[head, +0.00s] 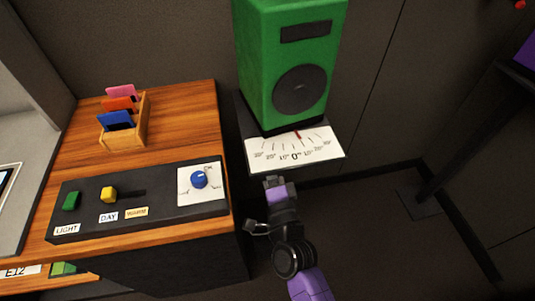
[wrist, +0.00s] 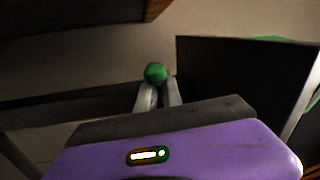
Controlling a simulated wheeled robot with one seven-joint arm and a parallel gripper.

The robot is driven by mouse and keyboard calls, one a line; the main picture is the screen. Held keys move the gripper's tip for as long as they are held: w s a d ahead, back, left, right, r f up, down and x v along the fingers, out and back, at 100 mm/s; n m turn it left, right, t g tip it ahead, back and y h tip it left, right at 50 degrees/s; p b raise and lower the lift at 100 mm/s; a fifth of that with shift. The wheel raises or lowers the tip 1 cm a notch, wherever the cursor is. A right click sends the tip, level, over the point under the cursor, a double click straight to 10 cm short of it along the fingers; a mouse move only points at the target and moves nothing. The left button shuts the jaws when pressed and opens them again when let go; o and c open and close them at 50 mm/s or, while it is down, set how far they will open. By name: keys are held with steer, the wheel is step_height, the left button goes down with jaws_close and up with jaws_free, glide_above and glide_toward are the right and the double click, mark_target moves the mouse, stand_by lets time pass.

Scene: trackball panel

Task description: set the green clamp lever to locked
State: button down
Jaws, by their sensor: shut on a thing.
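The green clamp lever shows in the wrist view as a rounded green knob (wrist: 155,73) at the fingertips. My gripper (wrist: 158,93) is shut on it, with a pale finger on each side. The rest of the lever is hidden by the fingers and the purple gripper body. In the head view my gripper (head: 278,182) is just below the front edge of the white dial plate (head: 310,148). The lever itself cannot be seen there, and I cannot tell its setting.
A green speaker (head: 290,65) stands on the shelf behind the dial plate. To the left, a wooden desk (head: 185,115) carries a black control panel (head: 150,190) and a small wooden card holder (head: 141,118). Dark floor lies open to the right.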

steer(key=shift+s+a+m, duration=0.25)
steer(key=shift+a+m, duration=0.15)
steer(key=shift+a, duration=0.1)
steer(key=c, duration=1.5)
jaws_free()
steer(key=shift+r, duration=0.1)
steer(key=shift+w+d, duration=0.1)
steer(key=shift+d, duration=0.05)
steer(key=v, duration=0.7)
steer(key=shift+s, duration=0.4)
